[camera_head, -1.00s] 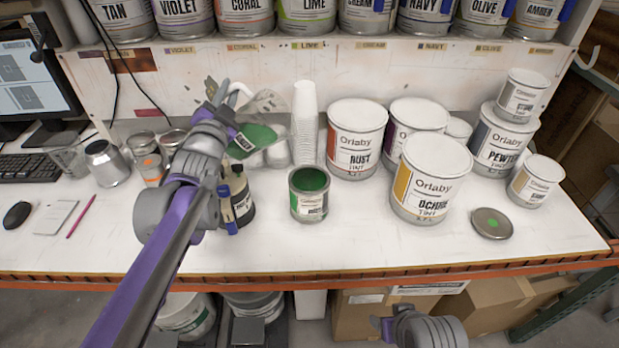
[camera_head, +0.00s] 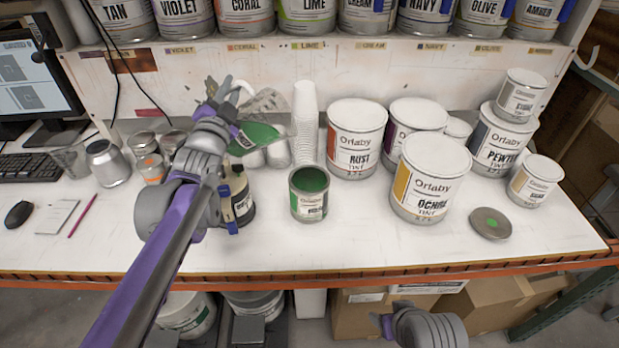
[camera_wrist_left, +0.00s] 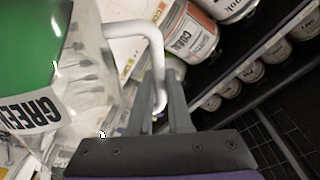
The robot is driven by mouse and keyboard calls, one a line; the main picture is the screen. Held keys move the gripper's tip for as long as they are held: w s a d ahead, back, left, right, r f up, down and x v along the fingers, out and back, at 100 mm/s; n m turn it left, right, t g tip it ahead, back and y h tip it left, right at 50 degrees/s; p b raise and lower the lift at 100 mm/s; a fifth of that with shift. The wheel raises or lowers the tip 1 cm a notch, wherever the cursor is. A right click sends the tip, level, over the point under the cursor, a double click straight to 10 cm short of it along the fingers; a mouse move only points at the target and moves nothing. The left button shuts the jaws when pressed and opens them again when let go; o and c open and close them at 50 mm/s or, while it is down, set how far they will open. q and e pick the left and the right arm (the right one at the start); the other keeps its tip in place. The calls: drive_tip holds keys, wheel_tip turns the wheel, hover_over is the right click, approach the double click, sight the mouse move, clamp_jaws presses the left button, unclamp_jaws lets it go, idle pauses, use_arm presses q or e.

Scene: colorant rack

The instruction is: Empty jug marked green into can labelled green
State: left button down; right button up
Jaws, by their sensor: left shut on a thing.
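A clear jug (camera_head: 268,103) with green liquid inside is tilted toward the right above the back of the bench. In the left wrist view the jug (camera_wrist_left: 85,75) carries a GREEN label, and its white handle runs between my fingers. My left gripper (camera_wrist_left: 165,100) is shut on that handle; it also shows in the head view (camera_head: 230,100). An open can (camera_head: 310,204) with a green label band and green inside stands on the bench, to the right of and nearer than the jug. No stream of liquid shows between them.
A stack of white cups (camera_head: 304,125) stands just behind the can. A dark bottle (camera_head: 240,203) stands to its left, partly behind my left arm. The Rust tin (camera_head: 355,140) and Ochre tin (camera_head: 430,180) are to the right. A lid with a green dot (camera_head: 490,223) lies on the right.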

use_arm(q)
drive_tip(key=shift+r, duration=0.15)
drive_tip(key=shift+s+d, duration=0.1)
drive_tip(key=shift+d, duration=0.1)
drive_tip(key=shift+f+m, duration=0.2)
drive_tip(key=shift+m, duration=0.1)
drive_tip(key=shift+d, duration=0.15)
drive_tip(key=shift+f+m, duration=0.1)
drive_tip(key=shift+m, duration=0.2)
drive_tip(key=shift+s+d, duration=0.1)
drive_tip(key=shift+d, duration=0.1)
drive_tip(key=shift+f, duration=0.15)
drive_tip(key=shift+d+m+h, duration=0.2)
drive_tip(key=shift+m+h, duration=0.2)
